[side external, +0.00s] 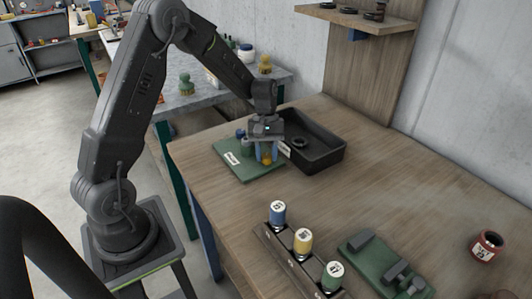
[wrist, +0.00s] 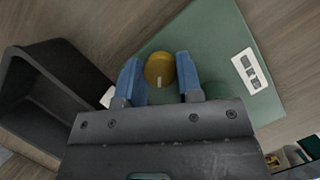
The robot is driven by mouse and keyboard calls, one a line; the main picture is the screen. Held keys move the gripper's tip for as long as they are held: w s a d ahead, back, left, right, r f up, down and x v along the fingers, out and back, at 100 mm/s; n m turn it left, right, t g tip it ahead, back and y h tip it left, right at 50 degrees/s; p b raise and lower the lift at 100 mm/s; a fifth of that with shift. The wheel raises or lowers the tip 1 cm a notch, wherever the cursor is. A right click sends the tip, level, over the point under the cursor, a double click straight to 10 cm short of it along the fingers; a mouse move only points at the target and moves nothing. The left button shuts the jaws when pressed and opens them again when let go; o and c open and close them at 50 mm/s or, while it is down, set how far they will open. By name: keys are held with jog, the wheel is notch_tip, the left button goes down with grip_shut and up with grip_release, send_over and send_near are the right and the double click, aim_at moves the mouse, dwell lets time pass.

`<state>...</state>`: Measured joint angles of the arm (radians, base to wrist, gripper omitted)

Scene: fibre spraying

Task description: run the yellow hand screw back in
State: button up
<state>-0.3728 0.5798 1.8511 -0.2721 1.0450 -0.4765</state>
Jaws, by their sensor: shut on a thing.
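The yellow hand screw (wrist: 159,69) shows as a round yellow knob with a pale mark on its face. It sits over the green plate (wrist: 215,45), which has a white label near one edge. My gripper (wrist: 160,75) has its two blue fingers on either side of the knob, closed on it. In the side external view my gripper (side external: 267,154) points down at the plate (side external: 233,168), and the yellow screw (side external: 267,161) shows low between the fingers. The screw's shank and hole are hidden.
A black bin (side external: 322,158) with a dark ring in it stands just right of the plate. A rack (side external: 273,247) with blue, yellow and green labelled spools stands nearer the front. A second green fixture (side external: 362,262) and a red-brown pot (side external: 487,246) lie to the right. The middle table is clear.

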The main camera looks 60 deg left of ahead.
jog(key=m, duration=0.2)
jog(key=m+g+y, duration=0.1)
jog(key=m, duration=0.1)
jog(key=shift+d+m+g, duration=0.1)
jog(key=shift+m+g, duration=0.2)
jog(key=m, duration=0.2)
jog(key=m+y, duration=0.1)
jog(key=m, duration=0.1)
jog(key=shift+g+y, duration=0.3)
jog(key=shift+m, duration=0.4)
jog(key=o, duration=0.9)
jog(key=shift+o, duration=0.2)
jog(key=shift+w, duration=0.1)
jog(key=v, duration=1.3)
jog(key=shift+d+r, duration=0.15)
jog(key=shift+r, duration=0.25)
jog(key=shift+w, duration=0.1)
